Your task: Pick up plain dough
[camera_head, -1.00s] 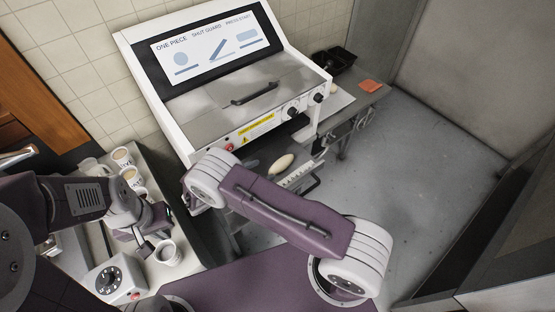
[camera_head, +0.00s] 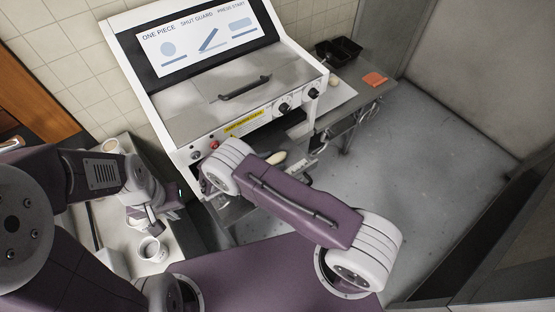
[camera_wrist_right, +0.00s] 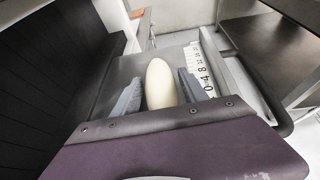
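A pale, smooth, elongated piece of dough (camera_wrist_right: 161,84) lies on a grey surface in the right wrist view. It also shows in the head view (camera_head: 276,158), below the machine's front and partly hidden by my right arm. My right gripper (camera_wrist_right: 160,88) is open, with one grey finger on each side of the dough. A narrow gap shows at the left finger; I cannot tell whether the right finger touches. My left gripper (camera_head: 147,222) is at the left counter, just above a white mug; its fingers are too small to read.
A white machine (camera_head: 215,95) with a closed handled lid stands in front. A side table at right holds a black tin (camera_head: 338,50), an orange cloth (camera_head: 375,79) and another pale piece (camera_head: 334,80). Mugs (camera_head: 150,249) stand on the left counter. The grey floor (camera_head: 410,170) at right is clear.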

